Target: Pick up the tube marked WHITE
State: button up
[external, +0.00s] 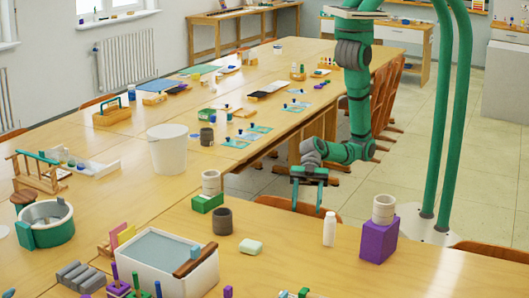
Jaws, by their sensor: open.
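A small white tube (329,229) stands upright near the right part of the front table. No marking on it can be read at this size, so I cannot tell whether it says WHITE. My gripper (308,208) points down, with its two fingers spread and nothing between them. In this view it shows above and slightly left of the white tube, near the far edge of the front table. It is apart from the tube.
A purple block (379,240) with a pale cup (383,209) on top stands right of the tube. A dark grey cup (222,221), a green block (207,203) and a pale soap-like bar (250,247) lie to the left. A white basin (150,285) is at front left. Chairs stand behind.

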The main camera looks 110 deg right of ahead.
aim_at(331, 230)
jog(key=s+a+g, duration=0.1)
jog(key=a, duration=0.2)
jog(key=s+a+n+g, duration=0.1)
jog(key=a, duration=0.3)
jog(key=s+a+n+g+y, duration=0.1)
jog(key=a, duration=0.3)
jog(key=shift+s+a, duration=0.1)
jog(key=shift+s, duration=0.2)
jog(key=shift+w+x, duration=0.2)
jog(key=shift+x, duration=3.05)
jog(key=c, duration=1.2)
jog(key=shift+r, duration=0.1)
